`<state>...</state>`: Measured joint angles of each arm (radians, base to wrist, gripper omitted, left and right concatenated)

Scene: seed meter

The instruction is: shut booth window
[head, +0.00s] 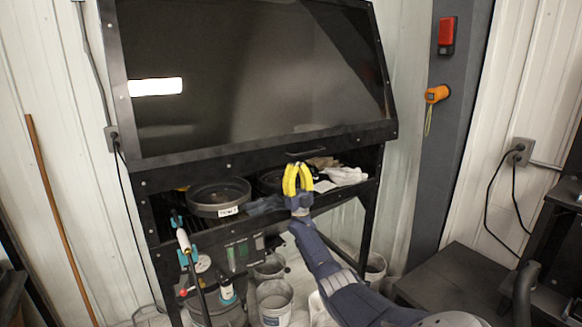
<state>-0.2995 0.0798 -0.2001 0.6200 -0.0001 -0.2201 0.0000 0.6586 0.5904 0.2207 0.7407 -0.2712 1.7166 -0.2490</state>
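The booth window (250,85) is a large dark glass pane in a black frame, leaning at a slant. A small handle (300,153) sits on its bottom bar. Below that bar a gap shows the booth's inside, so the window stands open. My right gripper (297,166), with yellow fingers, comes up from the lower right. It is in front of the gap, just below the handle in the picture. Contact with the handle cannot be made out. The fingertips look close together, but whether they meet is unclear. My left gripper is not in view.
Inside the booth are a round pan (219,198) and a white cloth or glove (344,176). A hose-like tool with teal parts (185,246) stands at the front left. Buckets (274,302) sit below. A dark bench (455,279) is at the right.

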